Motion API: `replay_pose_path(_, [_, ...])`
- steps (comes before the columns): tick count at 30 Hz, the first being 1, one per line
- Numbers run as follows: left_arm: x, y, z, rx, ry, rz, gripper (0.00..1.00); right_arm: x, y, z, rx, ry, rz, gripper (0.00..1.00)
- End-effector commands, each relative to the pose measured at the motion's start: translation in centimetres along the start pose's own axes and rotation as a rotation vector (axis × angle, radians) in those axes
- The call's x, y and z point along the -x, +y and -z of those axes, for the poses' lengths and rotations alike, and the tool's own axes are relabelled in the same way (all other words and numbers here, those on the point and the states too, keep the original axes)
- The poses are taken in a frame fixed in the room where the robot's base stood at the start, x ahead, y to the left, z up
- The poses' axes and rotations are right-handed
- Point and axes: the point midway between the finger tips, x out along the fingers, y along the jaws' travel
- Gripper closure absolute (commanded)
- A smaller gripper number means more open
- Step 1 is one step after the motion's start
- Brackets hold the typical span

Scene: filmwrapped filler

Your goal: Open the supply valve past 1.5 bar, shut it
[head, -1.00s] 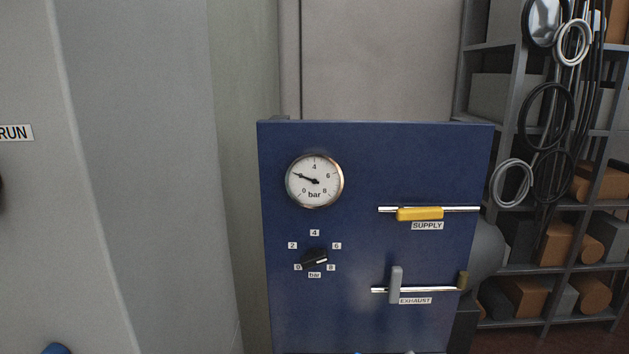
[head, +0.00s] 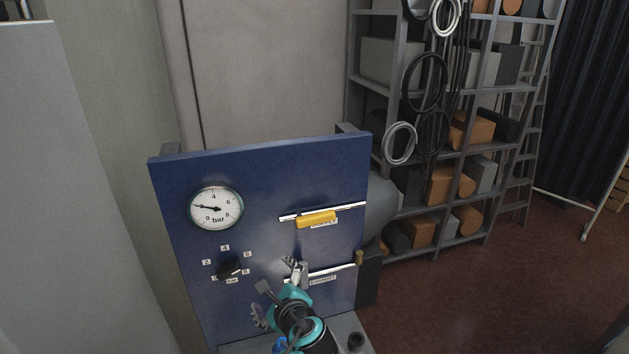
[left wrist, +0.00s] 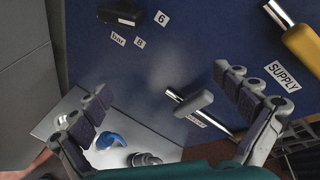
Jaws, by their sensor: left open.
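The blue panel (head: 270,165) carries a round gauge (head: 216,208) whose needle points left, near 2 bar. The yellow supply handle (head: 316,219) lies along its pipe; part of it shows at the upper right in the left wrist view (left wrist: 304,48). The grey exhaust handle (left wrist: 196,103) stands across its pipe. My left gripper (head: 275,290) is open in front of the lower panel, below the supply handle. In the left wrist view its fingers (left wrist: 173,105) are wide apart, with the exhaust handle showing between them. Nothing is held. My right gripper is not seen.
A black knob (head: 229,268) with a bar scale sits left of the exhaust handle. A grey ledge (left wrist: 60,103) holding a blue curved part (left wrist: 110,140) lies below the panel. Shelves (head: 395,85) with hoses stand behind right. Red floor (head: 480,290) to the right is clear.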

Motion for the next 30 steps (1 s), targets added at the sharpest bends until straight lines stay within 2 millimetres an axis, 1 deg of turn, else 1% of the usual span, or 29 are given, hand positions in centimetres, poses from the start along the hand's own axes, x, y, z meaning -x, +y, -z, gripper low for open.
replay_pose_path(1, [1.5,-4.5,-0.3,-0.155,-0.042,0.069,0.0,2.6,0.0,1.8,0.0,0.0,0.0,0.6])
replay_pose_path(3, [2.9,-8.4,0.2,-0.35,-0.117,0.148,0.0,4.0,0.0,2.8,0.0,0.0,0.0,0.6])
replay_pose_path(6, [4.8,-12.3,1.1,-0.556,-0.214,0.226,0.0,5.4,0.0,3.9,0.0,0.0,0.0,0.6])
replay_pose_path(9, [6.1,-14.4,1.8,-0.676,-0.283,0.269,0.0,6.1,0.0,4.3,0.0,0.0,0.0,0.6])
replay_pose_path(11, [6.5,-15.0,2.1,-0.713,-0.306,0.282,0.0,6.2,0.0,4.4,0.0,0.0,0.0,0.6])
replay_pose_path(14, [6.1,-15.5,2.1,-0.736,-0.321,0.287,0.0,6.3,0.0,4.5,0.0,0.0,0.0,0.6])
replay_pose_path(24, [1.1,-17.3,1.1,-0.732,-0.32,0.284,0.0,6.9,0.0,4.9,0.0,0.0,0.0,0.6])
replay_pose_path(27, [0.1,-17.7,0.9,-0.732,-0.319,0.285,0.0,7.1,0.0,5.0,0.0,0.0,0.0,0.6])
replay_pose_path(30, [-0.4,-17.9,0.8,-0.732,-0.318,0.286,0.0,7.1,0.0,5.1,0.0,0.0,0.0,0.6])
